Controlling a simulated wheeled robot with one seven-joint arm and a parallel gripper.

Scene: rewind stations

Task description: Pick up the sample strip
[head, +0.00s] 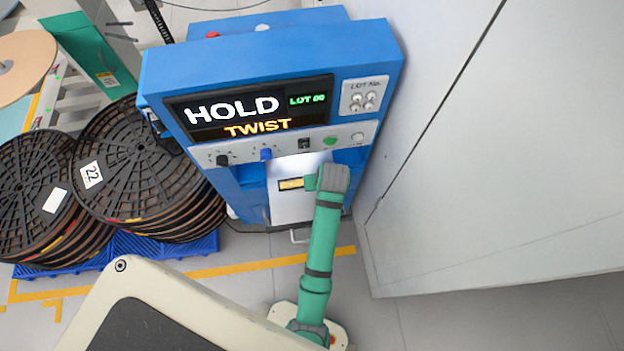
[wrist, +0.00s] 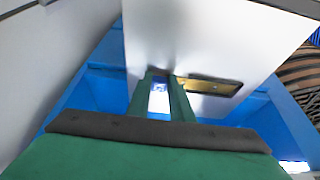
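A flat yellow piece in a dark frame (head: 291,184) sits on the white front panel of the blue machine. It also shows in the wrist view (wrist: 213,86), just right of my fingers. I cannot tell whether this is the sample strip or a slot or window. My gripper (wrist: 163,80) has its green fingertips at the left end of this frame in the wrist view, with a narrow gap between them. A small pale and blue patch shows through the gap; I cannot tell whether it is a strip or background. In the head view my wrist hides the fingertips' contact.
The blue machine (head: 160,80) shows HOLD, TWIST and LOT 00, with a row of knobs and buttons below. Stacked black reels (head: 135,165) stand on a blue pallet (head: 185,245) at left. A tall grey cabinet wall (head: 500,150) closes off the right. Floor with yellow lines lies in front.

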